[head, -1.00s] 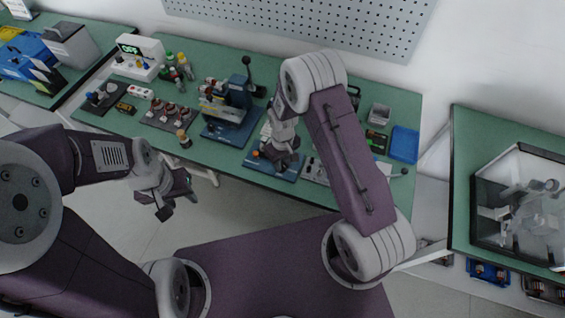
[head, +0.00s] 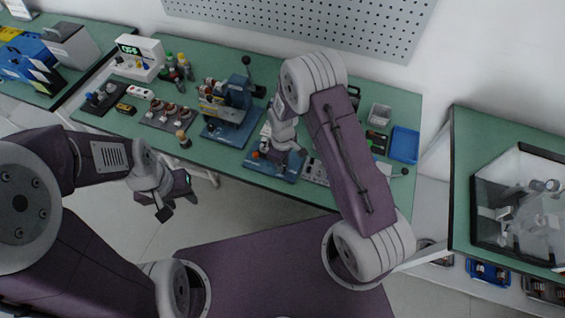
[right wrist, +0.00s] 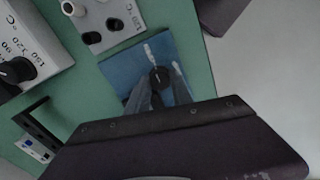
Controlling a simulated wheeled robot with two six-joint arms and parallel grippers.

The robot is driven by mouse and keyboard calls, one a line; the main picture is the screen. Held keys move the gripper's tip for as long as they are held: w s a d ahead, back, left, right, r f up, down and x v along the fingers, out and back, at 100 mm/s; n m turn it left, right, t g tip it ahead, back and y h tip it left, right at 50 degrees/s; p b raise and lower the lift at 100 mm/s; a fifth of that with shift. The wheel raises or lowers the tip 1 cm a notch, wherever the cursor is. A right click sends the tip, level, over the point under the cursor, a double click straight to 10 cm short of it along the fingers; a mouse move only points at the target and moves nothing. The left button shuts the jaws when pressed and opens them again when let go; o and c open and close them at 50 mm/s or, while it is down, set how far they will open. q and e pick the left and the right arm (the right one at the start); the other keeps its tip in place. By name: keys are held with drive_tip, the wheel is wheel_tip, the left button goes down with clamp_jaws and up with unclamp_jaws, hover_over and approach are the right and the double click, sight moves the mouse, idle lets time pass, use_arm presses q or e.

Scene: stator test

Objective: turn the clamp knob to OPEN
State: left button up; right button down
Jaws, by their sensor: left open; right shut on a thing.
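The clamp knob (right wrist: 159,78) is a small black round knob on a blue plate (right wrist: 128,66) in the right wrist view. A white stripe shows on the plate beside it. My right gripper (right wrist: 158,90) is shut on the knob, with one grey finger at each side. In the head view my right gripper (head: 279,153) is down over the blue plate (head: 291,171) near the table's front edge, and the arm hides the knob there. No readable OPEN marking shows. My left gripper (head: 179,205) is open and empty, off the table's front edge.
A blue press fixture (head: 232,110) stands left of the plate on the green table (head: 335,192). A grey control panel (right wrist: 104,22) with black knobs is close to the plate. A blue tray (head: 405,143) lies at the right.

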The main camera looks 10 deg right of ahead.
drive_tip(key=c, duration=1.1)
unclamp_jaws()
wheel_tip(320, 180, up, 9)
drive_tip(key=shift+r+b, duration=0.1)
drive_tip(key=shift+b, duration=0.4)
drive_tip(key=s+d+r+m+t, duration=0.1)
drive_tip(key=d+r+m, duration=0.1)
drive_tip(key=d+r, duration=0.35)
drive_tip(key=shift+s+d+r+m, duration=0.1)
drive_tip(key=shift+s+r+m, duration=0.15)
drive_tip(key=shift+s+m, duration=1.5)
drive_tip(key=shift+s+d+r+m, duration=0.2)
drive_tip(key=shift+s+m, duration=0.6)
drive_tip(key=shift+s, duration=1.85)
drive_tip(key=shift+s+a+r+m, duration=0.1)
drive_tip(key=shift+s+r+m, duration=0.2)
drive_tip(key=shift+s+m, duration=1.45)
